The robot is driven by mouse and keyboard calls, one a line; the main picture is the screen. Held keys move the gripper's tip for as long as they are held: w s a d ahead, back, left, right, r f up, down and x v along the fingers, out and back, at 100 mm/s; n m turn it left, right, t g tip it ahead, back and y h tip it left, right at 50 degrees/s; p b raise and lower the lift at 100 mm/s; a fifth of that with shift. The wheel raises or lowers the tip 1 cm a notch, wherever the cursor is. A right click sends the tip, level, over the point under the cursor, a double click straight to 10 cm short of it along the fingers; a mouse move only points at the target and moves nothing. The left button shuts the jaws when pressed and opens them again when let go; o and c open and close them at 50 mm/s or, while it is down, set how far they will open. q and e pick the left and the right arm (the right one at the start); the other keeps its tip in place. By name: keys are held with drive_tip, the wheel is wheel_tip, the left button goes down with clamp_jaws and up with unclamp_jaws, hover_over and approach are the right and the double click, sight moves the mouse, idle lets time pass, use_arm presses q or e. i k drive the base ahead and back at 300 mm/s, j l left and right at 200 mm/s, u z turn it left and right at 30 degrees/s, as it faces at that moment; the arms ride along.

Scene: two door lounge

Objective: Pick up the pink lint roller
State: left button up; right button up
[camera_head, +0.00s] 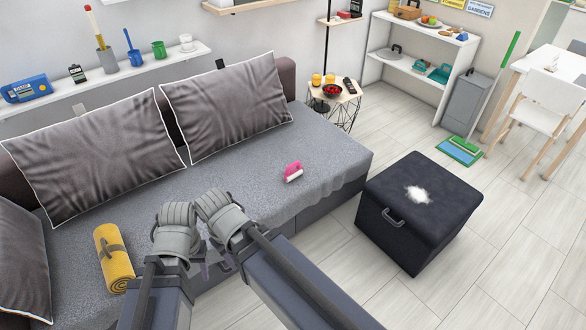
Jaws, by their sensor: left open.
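The pink lint roller (293,170) lies on the grey sofa seat (325,150), right of the cushions and toward the seat's right end. It is pink with a pale lower edge and is fully visible. Both my arms reach in from the bottom, with their wrists close together over the sofa's front part. My left gripper (204,264) is open and partly hidden between the arms. It is to the left of the lint roller and nearer to me, well apart from it. My right gripper's fingers are hidden by its own arm and wrist.
A rolled yellow towel (114,258) lies on the sofa at left. Grey cushions (240,105) lean on the backrest. A dark ottoman (400,235) with a white patch on top stands right of the sofa. A small side table (345,92) stands behind.

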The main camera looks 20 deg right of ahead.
sight(289, 175)
drive_tip(key=i+l, duration=0.2)
drive_tip(key=i+l+u, duration=0.1)
drive_tip(key=l, duration=0.35)
drive_tip(key=i+l, duration=0.3)
drive_tip(key=i+l+u, duration=0.1)
drive_tip(key=l, duration=0.25)
drive_tip(key=i+l, duration=0.25)
drive_tip(key=i+l+u, duration=0.1)
drive_tip(key=l, duration=0.35)
drive_tip(key=i+l, duration=0.25)
drive_tip(key=l+u, duration=0.05)
drive_tip(key=l, duration=0.05)
